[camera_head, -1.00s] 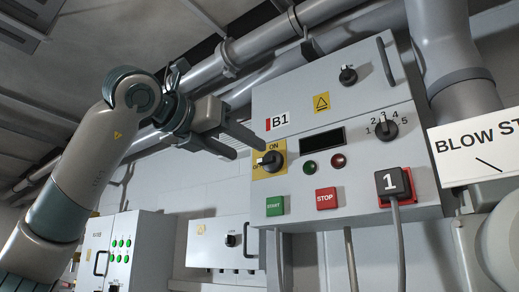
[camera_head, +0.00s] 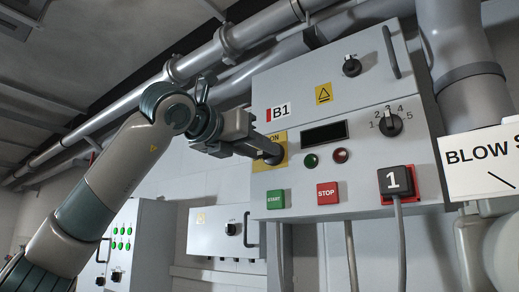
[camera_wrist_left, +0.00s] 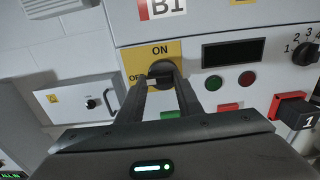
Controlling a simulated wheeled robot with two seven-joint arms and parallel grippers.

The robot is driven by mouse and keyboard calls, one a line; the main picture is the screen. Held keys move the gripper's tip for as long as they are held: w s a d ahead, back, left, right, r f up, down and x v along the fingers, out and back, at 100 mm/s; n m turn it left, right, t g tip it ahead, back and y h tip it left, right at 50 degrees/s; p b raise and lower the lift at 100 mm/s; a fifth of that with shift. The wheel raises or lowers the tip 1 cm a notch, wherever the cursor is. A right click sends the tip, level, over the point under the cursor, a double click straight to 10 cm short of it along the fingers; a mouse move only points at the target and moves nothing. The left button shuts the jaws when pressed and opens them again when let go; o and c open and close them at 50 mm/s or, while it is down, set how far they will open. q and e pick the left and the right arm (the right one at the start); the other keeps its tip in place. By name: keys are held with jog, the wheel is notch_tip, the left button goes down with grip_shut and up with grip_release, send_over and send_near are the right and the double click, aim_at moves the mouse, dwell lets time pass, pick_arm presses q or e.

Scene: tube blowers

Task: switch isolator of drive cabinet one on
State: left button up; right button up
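Cabinet B1 (camera_head: 300,95) is a grey drive cabinet on the wall. Its isolator is a black rotary knob (camera_wrist_left: 163,68) on a yellow plate (camera_wrist_left: 135,53) with ON at the top and OFF at the left, partly covered. The knob's grip lies toward the OFF side, with its light end at the left. My left gripper (camera_head: 270,153) is at the isolator in the head view and hides most of the knob. In the left wrist view its two fingers (camera_wrist_left: 160,90) stand apart, one on each side of the knob's lower part. Whether they touch it is unclear. My right gripper is not in view.
Below and right of the isolator are a green START button (camera_head: 276,199), a red STOP button (camera_head: 327,193) and a black plug marked 1 (camera_head: 394,181) with a cable. A numbered selector (camera_head: 390,124) is at the right. A BLOW sign (camera_head: 480,160) juts in at the right edge.

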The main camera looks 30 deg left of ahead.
pick_arm(q)
jog(key=shift+c, duration=1.3)
jog(key=shift+m, duration=0.5)
jog(key=m+p, duration=0.1)
jog(key=m, duration=1)
jog(key=m+p, duration=0.1)
jog(key=m, duration=0.4)
jog(key=shift+d+r+m+p, duration=0.25)
jog(key=shift+d+m+p, duration=0.05)
jog(key=shift+m, duration=0.1)
jog(key=o, duration=1)
jog(key=shift+o, duration=0.2)
